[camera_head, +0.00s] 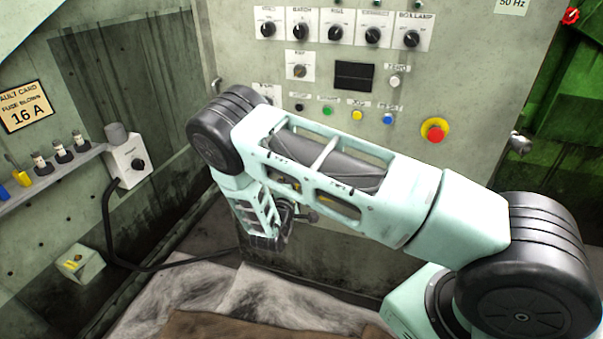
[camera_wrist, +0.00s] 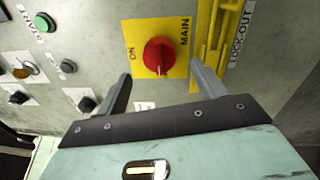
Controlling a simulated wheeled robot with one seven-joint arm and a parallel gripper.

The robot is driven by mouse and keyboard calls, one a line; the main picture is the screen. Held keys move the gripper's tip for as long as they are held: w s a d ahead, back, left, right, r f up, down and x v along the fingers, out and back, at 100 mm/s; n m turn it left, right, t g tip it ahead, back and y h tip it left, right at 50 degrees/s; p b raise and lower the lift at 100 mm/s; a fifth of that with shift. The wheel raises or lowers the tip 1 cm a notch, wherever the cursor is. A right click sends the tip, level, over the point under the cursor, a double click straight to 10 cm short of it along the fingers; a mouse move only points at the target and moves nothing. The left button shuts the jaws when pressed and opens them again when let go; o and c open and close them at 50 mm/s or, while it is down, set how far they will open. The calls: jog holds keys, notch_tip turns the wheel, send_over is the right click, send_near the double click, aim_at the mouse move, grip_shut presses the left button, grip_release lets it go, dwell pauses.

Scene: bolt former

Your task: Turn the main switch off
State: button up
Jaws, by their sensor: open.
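The main switch (camera_wrist: 158,55) is a red round knob on a yellow plate (camera_wrist: 178,28) in the wrist view. "ON" is printed left of the knob and "MAIN" right of it. A raised grip and a pale mark show on the knob's lower side; the exact setting is hard to tell. My gripper (camera_wrist: 161,74) is open and empty, its two fingers apart on the lower left and lower right of the knob, with no clear contact. In the head view my arm hides the gripper, and I cannot make out the main switch.
A yellow lock-out bracket (camera_wrist: 208,45) stands right of the plate, close to the right finger. A green start button (camera_wrist: 44,22) and dark knobs lie left. In the head view, a red emergency button (camera_head: 435,130) and selector knobs (camera_head: 299,31) sit on the panel.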

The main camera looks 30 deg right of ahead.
jog(key=r+v, duration=0.1)
jog(key=v, duration=1.1)
jog(key=shift+f, duration=0.55)
jog(key=shift+a, duration=0.1)
